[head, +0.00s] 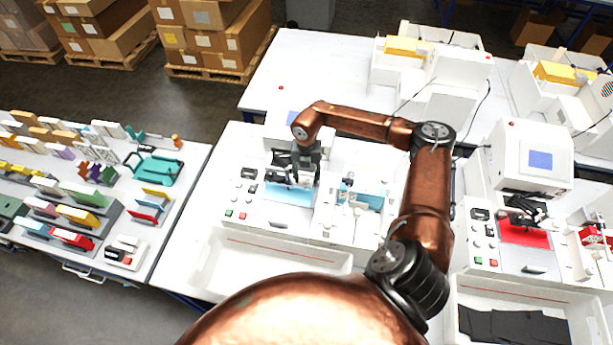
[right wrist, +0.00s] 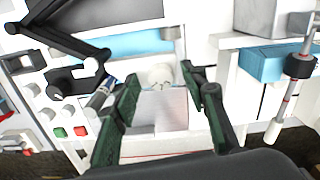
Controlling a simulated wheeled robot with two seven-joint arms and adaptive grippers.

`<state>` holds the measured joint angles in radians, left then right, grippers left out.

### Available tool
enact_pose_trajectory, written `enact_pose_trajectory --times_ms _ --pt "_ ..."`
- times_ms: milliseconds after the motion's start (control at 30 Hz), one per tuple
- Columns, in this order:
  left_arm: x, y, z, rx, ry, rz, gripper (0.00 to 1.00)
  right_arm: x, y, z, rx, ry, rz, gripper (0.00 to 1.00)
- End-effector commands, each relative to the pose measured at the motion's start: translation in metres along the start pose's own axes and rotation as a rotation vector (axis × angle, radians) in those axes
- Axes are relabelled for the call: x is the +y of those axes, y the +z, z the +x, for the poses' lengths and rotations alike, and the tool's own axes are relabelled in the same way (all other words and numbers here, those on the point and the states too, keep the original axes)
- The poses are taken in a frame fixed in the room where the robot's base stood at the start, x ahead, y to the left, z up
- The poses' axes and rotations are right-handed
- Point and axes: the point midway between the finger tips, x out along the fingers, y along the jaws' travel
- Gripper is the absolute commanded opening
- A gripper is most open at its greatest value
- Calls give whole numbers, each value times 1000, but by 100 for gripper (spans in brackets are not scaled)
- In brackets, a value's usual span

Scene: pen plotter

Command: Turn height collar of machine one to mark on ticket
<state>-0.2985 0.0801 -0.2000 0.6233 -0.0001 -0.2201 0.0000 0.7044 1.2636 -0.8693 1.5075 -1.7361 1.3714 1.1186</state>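Machine one (head: 260,212), a white plotter with a blue patch (head: 290,194), is in the middle of the head view. My right gripper (head: 307,172) points down over it. In the right wrist view its green-padded fingers (right wrist: 160,76) are open. A pale round knob (right wrist: 160,74) shows between the fingertips; I cannot tell whether they touch it. To the right, a thin post (right wrist: 285,98) with red bands carries a black ring (right wrist: 299,66). I cannot tell which part is the height collar. No ticket mark is readable. My left gripper is not in view.
The machine's jointed black pen arm (right wrist: 75,48) is close on the left of the fingers. Green and red buttons (head: 235,214) are at the front left. An empty white tray (head: 275,248) lies in front. Another plotter with a red patch (head: 525,235) stands at right.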

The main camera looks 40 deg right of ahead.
Motion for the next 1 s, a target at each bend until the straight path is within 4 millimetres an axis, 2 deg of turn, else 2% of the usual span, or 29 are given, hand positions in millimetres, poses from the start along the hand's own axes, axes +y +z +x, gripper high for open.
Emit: enact_pose_trajectory --times_ms 67,600,1000 --pt "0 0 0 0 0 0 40 -1 0 0 0 0 1 38" --pt "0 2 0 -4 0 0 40 -1 0 0 0 0 1 1" --pt "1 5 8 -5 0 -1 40 0 0 1 -1 1 -62 0"
